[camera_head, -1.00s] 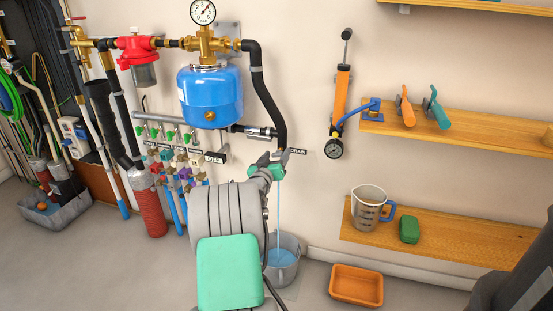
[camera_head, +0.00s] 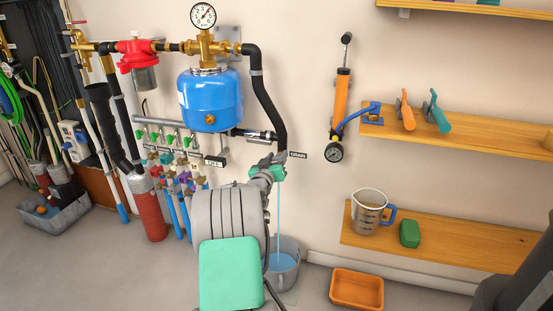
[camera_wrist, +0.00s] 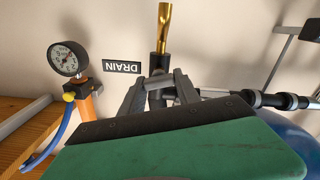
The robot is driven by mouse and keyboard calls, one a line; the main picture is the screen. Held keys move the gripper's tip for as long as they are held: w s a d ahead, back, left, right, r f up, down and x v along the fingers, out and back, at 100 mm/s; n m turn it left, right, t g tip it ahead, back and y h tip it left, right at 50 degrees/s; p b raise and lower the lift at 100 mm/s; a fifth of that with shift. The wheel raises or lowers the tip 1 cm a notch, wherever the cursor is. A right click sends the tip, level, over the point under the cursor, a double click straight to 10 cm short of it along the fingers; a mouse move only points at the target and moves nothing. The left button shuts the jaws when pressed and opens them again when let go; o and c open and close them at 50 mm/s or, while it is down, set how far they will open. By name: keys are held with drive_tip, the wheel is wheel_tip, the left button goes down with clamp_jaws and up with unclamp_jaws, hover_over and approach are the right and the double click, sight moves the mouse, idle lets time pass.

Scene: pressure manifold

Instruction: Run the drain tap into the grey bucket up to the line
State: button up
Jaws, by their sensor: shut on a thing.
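The drain tap is by the DRAIN label (camera_head: 298,155), under the black hose. In the wrist view its brass spout (camera_wrist: 164,25) and dark body (camera_wrist: 159,62) show upside down. My gripper (camera_wrist: 158,88) is shut on the tap's dark handle, part of which its fingers hide. In the head view my gripper (camera_head: 272,162) is at the tap. A thin blue stream (camera_head: 279,215) falls from there into the grey bucket (camera_head: 289,281) on the floor. Blue water (camera_head: 284,262) stands in the bucket. My arm covers its left side. I cannot make out the line.
A blue tank (camera_head: 210,100) and a gauge (camera_head: 203,14) are on the wall to the left. An orange pump (camera_head: 342,100) hangs to the right. An orange tray (camera_head: 356,288) is on the floor right of the bucket. A jug (camera_head: 368,211) and green sponge (camera_head: 409,233) are on the lower shelf.

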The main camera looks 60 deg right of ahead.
clamp_jaws()
drive_tip(key=shift+f+m+b, duration=0.35)
drive_tip(key=shift+m+b, duration=0.15)
drive_tip(key=shift+b, duration=0.6)
drive_tip(key=shift+s+f+m+b, duration=0.1)
drive_tip(key=shift+m+b, duration=0.4)
drive_tip(key=shift+b, duration=0.25)
drive_tip(key=shift+m+b, duration=0.5)
drive_tip(key=shift+b, duration=0.1)
drive_tip(key=shift+r+m, duration=0.35)
drive_tip(key=shift+m, duration=0.05)
drive_tip(key=shift+r, duration=0.1)
drive_tip(key=o, duration=1.1)
unclamp_jaws()
drive_tip(key=shift+o, duration=0.2)
